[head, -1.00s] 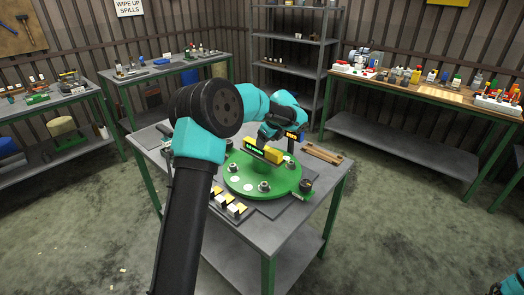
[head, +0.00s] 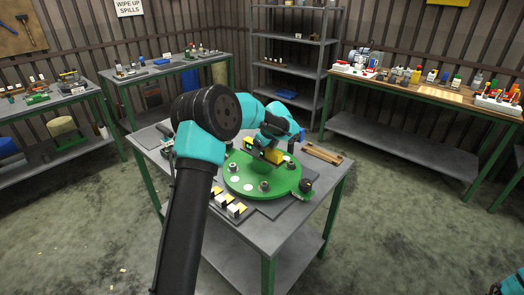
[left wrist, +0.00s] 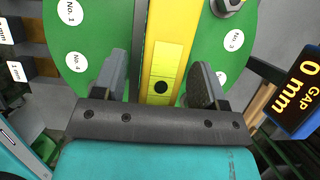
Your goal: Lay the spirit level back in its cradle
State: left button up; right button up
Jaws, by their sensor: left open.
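The yellow spirit level (head: 272,154) lies over the green round plate (head: 240,180). In the left wrist view the level (left wrist: 163,50) runs between my fingers, with a dark round spot in its pale window. My left gripper (left wrist: 158,82) is open, one finger on each side of the level, with a visible gap on each side. In the head view my left gripper (head: 264,146) partly hides the level. A brown wooden holder (head: 322,153), which looks like the cradle, lies empty on the table right of the plate. My right gripper is out of view.
Nuts on studs (head: 264,186) rise from the plate. White blocks (head: 232,210) sit at the front table edge. A dark knob (head: 306,185) stands at the plate's right.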

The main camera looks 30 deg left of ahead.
pick_arm(q)
grip_shut()
dwell(0.6)
jog(key=shift+r, duration=0.1)
jog(key=shift+r, duration=1.65)
jog(key=s+d+r, duration=0.1)
jog(key=s+d, duration=0.7)
jog(key=s, duration=0.5)
jog(key=shift+s+d+r, duration=0.2)
jog(key=shift+s+r, duration=0.05)
jog(key=shift+s, duration=0.1)
